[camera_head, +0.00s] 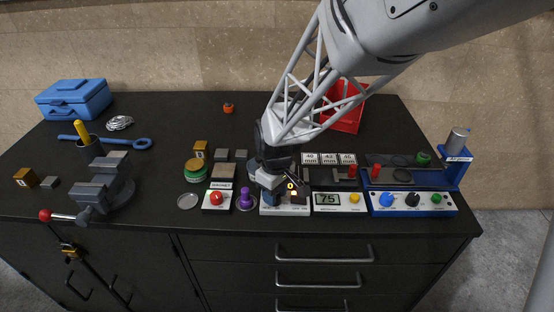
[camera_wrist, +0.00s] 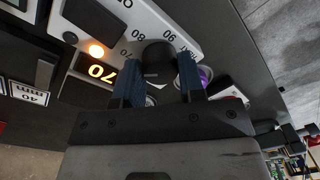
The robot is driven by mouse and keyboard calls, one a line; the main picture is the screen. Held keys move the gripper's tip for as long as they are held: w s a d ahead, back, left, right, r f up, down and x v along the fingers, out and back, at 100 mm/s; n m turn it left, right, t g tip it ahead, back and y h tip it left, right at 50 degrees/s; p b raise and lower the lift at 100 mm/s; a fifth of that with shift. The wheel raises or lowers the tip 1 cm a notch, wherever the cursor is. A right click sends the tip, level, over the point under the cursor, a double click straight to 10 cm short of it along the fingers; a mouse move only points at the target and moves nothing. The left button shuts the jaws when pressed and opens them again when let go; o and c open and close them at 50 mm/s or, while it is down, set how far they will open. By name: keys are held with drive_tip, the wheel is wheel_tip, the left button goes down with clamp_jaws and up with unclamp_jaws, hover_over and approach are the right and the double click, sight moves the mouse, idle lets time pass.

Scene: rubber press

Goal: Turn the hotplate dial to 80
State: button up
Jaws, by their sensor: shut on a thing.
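The hotplate's white control box (camera_head: 268,210) is at the front middle of the bench, partly hidden by my gripper. In the wrist view its white panel (camera_wrist: 188,40) carries printed numbers, 80 and 90 among them, around a black dial (camera_wrist: 157,58). My gripper (camera_wrist: 160,75) has its two blue fingers on either side of the dial and is shut on it. The dial's pointer cannot be made out. An orange lit display (camera_wrist: 100,70) beside the dial reads 70, and an orange lamp (camera_wrist: 96,49) glows near it. In the head view my gripper (camera_head: 270,195) covers the dial.
A purple-knobbed post (camera_head: 246,198) stands close left of the hotplate box. A white unit showing 75 (camera_head: 355,202) stands close on the right, then the blue press (camera_head: 425,204) with knobs. A magnet box with a red button (camera_head: 216,199) is further left. The back middle is mostly clear.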

drive_tip(key=m, duration=1.1)
drive_tip(key=shift+d, duration=0.1)
idle(0.4)
drive_tip(key=o, duration=0.9)
drive_tip(key=shift+r, duration=0.1)
drive_tip(key=shift+d+r, duration=0.2)
drive_tip(key=shift+r, duration=3.6)
